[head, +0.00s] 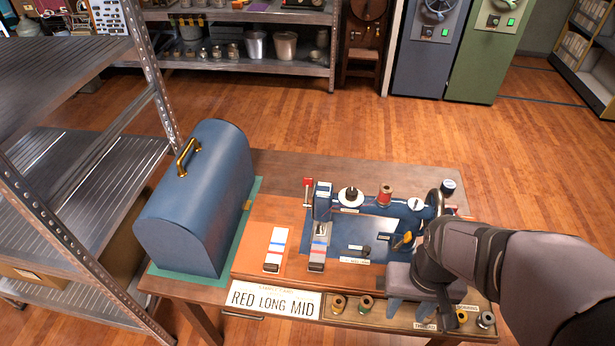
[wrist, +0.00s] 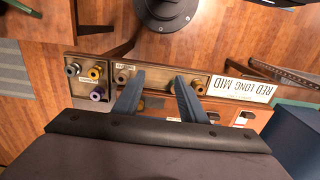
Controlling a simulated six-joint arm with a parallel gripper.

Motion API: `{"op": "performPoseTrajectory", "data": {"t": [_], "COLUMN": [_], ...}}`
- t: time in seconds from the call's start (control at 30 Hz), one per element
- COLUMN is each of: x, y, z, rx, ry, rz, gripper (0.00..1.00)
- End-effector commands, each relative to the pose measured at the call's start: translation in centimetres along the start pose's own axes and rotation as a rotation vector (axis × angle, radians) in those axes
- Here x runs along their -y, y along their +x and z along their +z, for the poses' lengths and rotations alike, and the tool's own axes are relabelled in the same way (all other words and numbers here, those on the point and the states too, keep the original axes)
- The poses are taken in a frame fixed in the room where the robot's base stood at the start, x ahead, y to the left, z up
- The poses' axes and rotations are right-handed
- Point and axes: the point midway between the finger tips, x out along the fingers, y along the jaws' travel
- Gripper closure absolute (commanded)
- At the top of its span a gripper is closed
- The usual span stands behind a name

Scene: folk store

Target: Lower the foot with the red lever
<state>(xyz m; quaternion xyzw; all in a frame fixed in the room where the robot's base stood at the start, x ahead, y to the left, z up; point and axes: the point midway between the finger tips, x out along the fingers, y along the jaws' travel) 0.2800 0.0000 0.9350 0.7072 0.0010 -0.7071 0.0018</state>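The blue sewing machine (head: 370,205) stands on an orange-brown base on the table. A red lever (head: 308,183) sticks up at the left end of its head. The foot area (head: 319,238) is below the head, over a striped cloth strip (head: 317,258); whether the foot touches it is too small to tell. My gripper (head: 422,312) is at the table's front right, to the right of and nearer than the lever. Its two blue fingers are apart and empty; they also show in the wrist view (wrist: 157,96), above the spool tray. The lever is not clear in the wrist view.
A domed blue case (head: 195,200) with a brass handle stands on the left. A second striped strip (head: 277,250) lies beside the machine. A card (head: 270,299) reads RED LONG MID. A front tray (head: 395,317) holds several spools. A metal shelf (head: 85,215) stands at far left.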

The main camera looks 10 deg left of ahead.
Motion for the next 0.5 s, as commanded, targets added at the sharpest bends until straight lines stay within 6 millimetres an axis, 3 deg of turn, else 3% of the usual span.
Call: {"op": "performPoseTrajectory", "data": {"t": [0.17, 0.27, 0.37, 0.5], "x": [0.1, 0.4, 1.0, 2.9], "y": [-0.3, -1.2, -2.6, -5.1], "z": [-0.4, -1.7, -4.0, -8.9], "rx": [-0.001, -0.002, -0.008, -0.023], "ry": [0.012, 0.050, 0.126, 0.294], "rz": [0.001, 0.006, 0.015, 0.033], "gripper": [0.64, 0.64, 0.64, 0.64]}}
